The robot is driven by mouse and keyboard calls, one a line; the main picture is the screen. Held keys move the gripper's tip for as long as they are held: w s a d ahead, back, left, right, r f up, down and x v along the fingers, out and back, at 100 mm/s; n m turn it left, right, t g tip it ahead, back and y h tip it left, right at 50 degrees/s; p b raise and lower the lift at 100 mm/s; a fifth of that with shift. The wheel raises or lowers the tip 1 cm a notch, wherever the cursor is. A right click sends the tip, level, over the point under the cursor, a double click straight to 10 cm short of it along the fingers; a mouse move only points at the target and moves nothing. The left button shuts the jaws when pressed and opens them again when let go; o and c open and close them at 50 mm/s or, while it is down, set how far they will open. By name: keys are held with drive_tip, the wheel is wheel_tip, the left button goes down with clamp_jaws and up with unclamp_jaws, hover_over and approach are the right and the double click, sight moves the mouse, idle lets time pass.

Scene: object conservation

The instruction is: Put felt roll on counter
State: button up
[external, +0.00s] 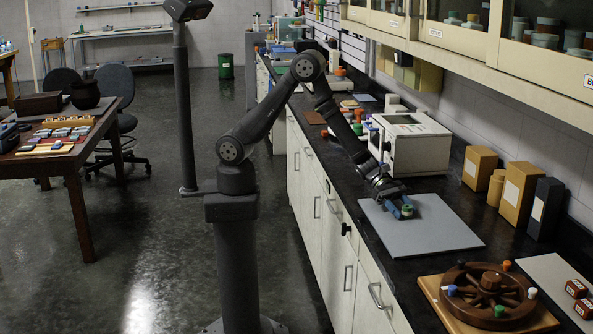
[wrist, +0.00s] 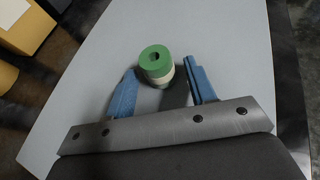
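A small felt roll (wrist: 155,60) with a green top, a dark centre hole and a pale lower part stands on a grey mat (wrist: 232,50) in the wrist view. In the external view the roll (external: 407,211) shows on the grey mat (external: 440,235) on the black counter (external: 345,182). My gripper (external: 399,208) is low over the mat beside the roll. In the wrist view its two blue fingers are spread, with the roll between their tips and a visible gap on each side. Nothing is held.
A white instrument (external: 412,145) stands behind the mat. Tan boxes (external: 520,192) and a black box (external: 545,208) stand by the wall. A brown wheel (external: 488,292) with coloured pegs lies on a board at the front. Bare counter shows around the mat.

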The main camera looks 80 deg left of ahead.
drive_tip(key=shift+a+r, duration=0.15)
drive_tip(key=shift+r, duration=0.1)
drive_tip(key=v, duration=1)
drive_tip(key=shift+s+a+r, duration=0.1)
drive_tip(key=shift+s+a, duration=0.1)
drive_tip(key=shift+a, duration=0.1)
drive_tip(key=shift+o, duration=0.5)
drive_tip(key=shift+s+a+r, duration=0.15)
drive_tip(key=shift+s+a, duration=0.1)
drive_tip(key=shift+a, duration=0.2)
drive_tip(key=shift+s+a+r, duration=0.1)
drive_tip(key=shift+a+r, duration=0.2)
drive_tip(key=shift+r, duration=0.3)
drive_tip(key=shift+a+r, duration=0.3)
drive_tip(key=shift+r, duration=0.3)
approach(410, 212)
drive_tip(key=x, duration=0.4)
drive_tip(key=shift+w+d, duration=0.1)
drive_tip(key=shift+w, duration=0.2)
drive_tip(key=shift+f+x, duration=0.2)
drive_tip(key=shift+x, duration=2.4)
drive_tip(key=shift+s, duration=0.15)
